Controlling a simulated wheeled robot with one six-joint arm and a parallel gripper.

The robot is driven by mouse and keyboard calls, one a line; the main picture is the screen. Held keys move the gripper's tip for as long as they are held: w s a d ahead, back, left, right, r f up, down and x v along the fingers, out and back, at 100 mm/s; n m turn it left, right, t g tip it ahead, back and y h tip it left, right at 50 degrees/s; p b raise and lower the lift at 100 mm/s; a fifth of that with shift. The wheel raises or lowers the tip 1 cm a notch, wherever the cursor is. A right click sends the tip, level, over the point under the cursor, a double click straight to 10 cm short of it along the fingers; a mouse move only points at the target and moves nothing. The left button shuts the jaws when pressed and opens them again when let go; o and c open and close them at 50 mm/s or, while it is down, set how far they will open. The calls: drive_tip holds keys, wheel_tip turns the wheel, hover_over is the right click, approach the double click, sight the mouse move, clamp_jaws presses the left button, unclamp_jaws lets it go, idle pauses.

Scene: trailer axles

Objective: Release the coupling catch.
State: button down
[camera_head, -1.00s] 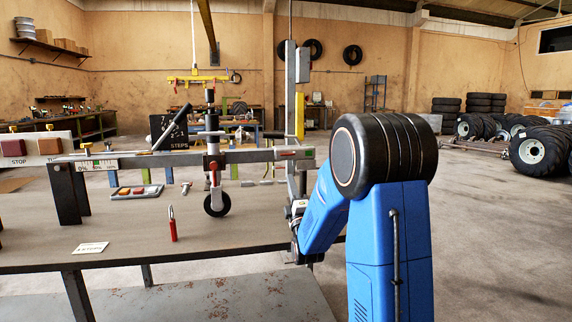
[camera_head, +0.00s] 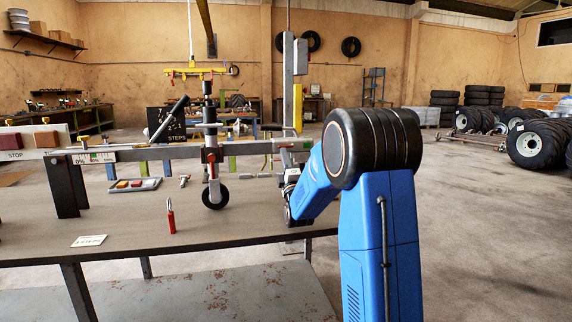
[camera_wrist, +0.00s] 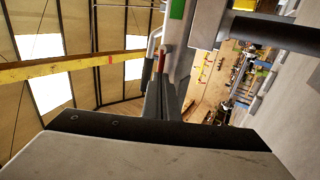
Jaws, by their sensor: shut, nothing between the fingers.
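A long grey drawbar (camera_head: 185,151) runs across the bench in the head view. Its right end, the coupling (camera_head: 287,145), carries a red and green mark and is partly hidden by my arm. My gripper's wrist (camera_head: 293,190) is just below and beside that end; the fingers cannot be made out there. In the wrist view, my gripper's dark fingers (camera_wrist: 164,98) are together and empty, pointing up towards a pale metal part with a green patch (camera_wrist: 177,9). A bent lever with a red section (camera_wrist: 153,62) is close to the fingertips; whether they touch it, I cannot tell.
The bench (camera_head: 120,225) is under the drawbar. A grey post (camera_head: 289,75) stands behind the coupling. The floor at right is open, with tyres (camera_head: 537,147) beyond.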

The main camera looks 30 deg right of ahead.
drive_tip(key=shift+w+d+r, duration=0.1)
drive_tip(key=shift+w+r, duration=0.1)
drive_tip(key=shift+w, duration=0.05)
drive_tip(key=shift+r+m+g+h, duration=0.15)
drive_tip(key=shift+m+h, duration=0.25)
drive_tip(key=shift+m, duration=0.2)
drive_tip(key=shift+r+m+g+h, duration=0.15)
drive_tip(key=shift+m+h, duration=0.25)
drive_tip(key=shift+m, duration=0.2)
wheel_tip(320, 180, up, 5)
drive_tip(key=m+g+h, duration=0.2)
drive_tip(key=m, duration=0.3)
drive_tip(key=m+g+h, duration=0.2)
drive_tip(key=m+g, duration=0.1)
drive_tip(key=m, duration=0.3)
drive_tip(key=m+g+h, duration=0.2)
drive_tip(key=m+g, duration=0.1)
drive_tip(key=m, duration=0.2)
drive_tip(key=shift+f+m+h, duration=0.2)
drive_tip(key=shift+m+h, duration=0.1)
drive_tip(key=shift+h, duration=0.1)
drive_tip(key=shift+d+f, duration=0.1)
drive_tip(key=shift+f, duration=0.05)
drive_tip(key=v, duration=1.7)
drive_tip(key=shift+a+r, duration=0.2)
drive_tip(key=shift+a, duration=0.1)
